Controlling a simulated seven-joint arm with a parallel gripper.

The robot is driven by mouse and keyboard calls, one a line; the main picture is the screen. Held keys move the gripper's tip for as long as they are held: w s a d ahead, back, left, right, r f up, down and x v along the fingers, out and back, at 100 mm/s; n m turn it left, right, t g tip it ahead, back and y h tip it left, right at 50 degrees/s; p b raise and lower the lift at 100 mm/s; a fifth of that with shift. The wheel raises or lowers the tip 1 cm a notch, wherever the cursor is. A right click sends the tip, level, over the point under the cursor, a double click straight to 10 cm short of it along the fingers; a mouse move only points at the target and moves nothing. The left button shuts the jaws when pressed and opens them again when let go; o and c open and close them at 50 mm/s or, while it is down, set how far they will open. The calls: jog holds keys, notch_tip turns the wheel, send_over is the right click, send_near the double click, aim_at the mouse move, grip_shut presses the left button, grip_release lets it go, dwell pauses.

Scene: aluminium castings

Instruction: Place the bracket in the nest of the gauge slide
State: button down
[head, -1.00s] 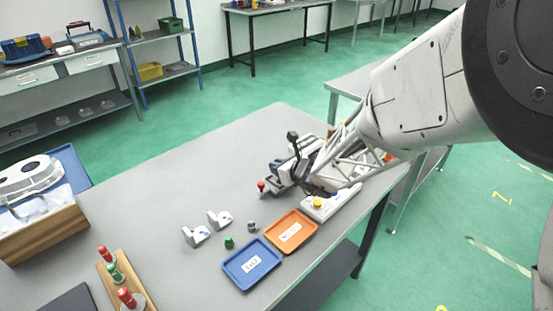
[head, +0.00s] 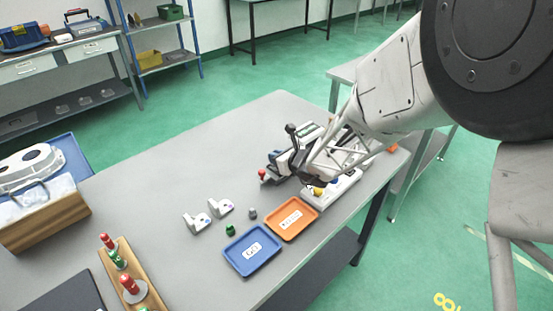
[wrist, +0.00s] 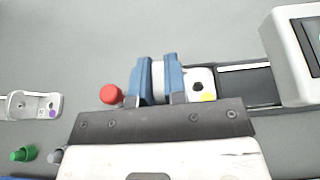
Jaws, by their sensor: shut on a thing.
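My gripper (wrist: 158,78) has blue fingers shut on a white bracket (wrist: 201,82), whose end with a dark hole and a yellow mark sticks out to the right. The gauge slide's red knob (wrist: 111,94) is just left of the fingers, and its dark rail (wrist: 248,84) runs right to a white gauge body (wrist: 291,70). The bracket is in line between knob and rail. The nest is hidden; I cannot tell whether the bracket touches it. In the head view, the red knob (head: 262,174) shows beside my gripper (head: 308,178), which hides the bracket.
Two similar white brackets (head: 196,222) (head: 220,208) stand left. A green knob (head: 231,230) and grey knob (head: 253,213) lie near the blue tray (head: 231,262) and orange tray (head: 276,233). A white box with a yellow button (head: 317,191) is close to my gripper. The table's left middle is clear.

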jog(key=shift+f, duration=0.35)
jog(key=shift+f, duration=0.1)
jog(key=c, duration=1.2)
grip_release()
jog(key=shift+o, duration=0.2)
jog(key=v, duration=1.2)
